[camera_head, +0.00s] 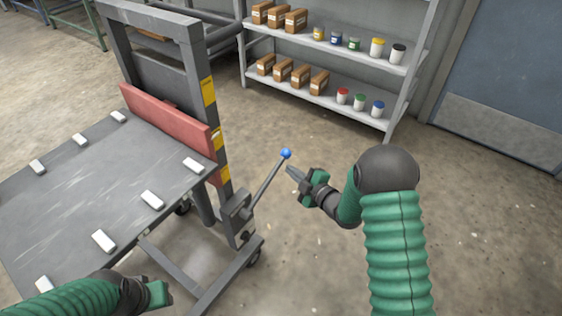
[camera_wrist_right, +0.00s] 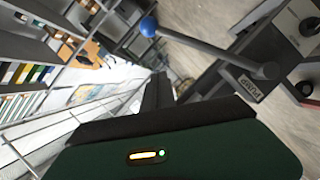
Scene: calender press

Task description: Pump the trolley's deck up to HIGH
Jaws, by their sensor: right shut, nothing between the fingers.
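The trolley's grey deck (camera_head: 95,185) is at the left, with several white blocks along its edges and a red carriage plate (camera_head: 165,115) at its mast (camera_head: 195,60). The mast carries yellow labels. A pump lever (camera_head: 268,180) slants up from the trolley's base to a blue knob (camera_head: 286,154). In the right wrist view the knob (camera_wrist_right: 148,26) and lever (camera_wrist_right: 205,48) show beside a block marked PUMP (camera_wrist_right: 250,88). My right gripper (camera_head: 291,172) is shut and empty, just right of and apart from the lever. My left gripper (camera_head: 157,293) is low over the deck's near edge; its fingers are not clear.
A shelf rack (camera_head: 330,45) with brown boxes and coloured jars stands behind. A blue-grey door (camera_head: 510,80) is at the right. The floor (camera_head: 300,240) around my right arm is clear. The trolley's base legs (camera_head: 225,285) reach toward me.

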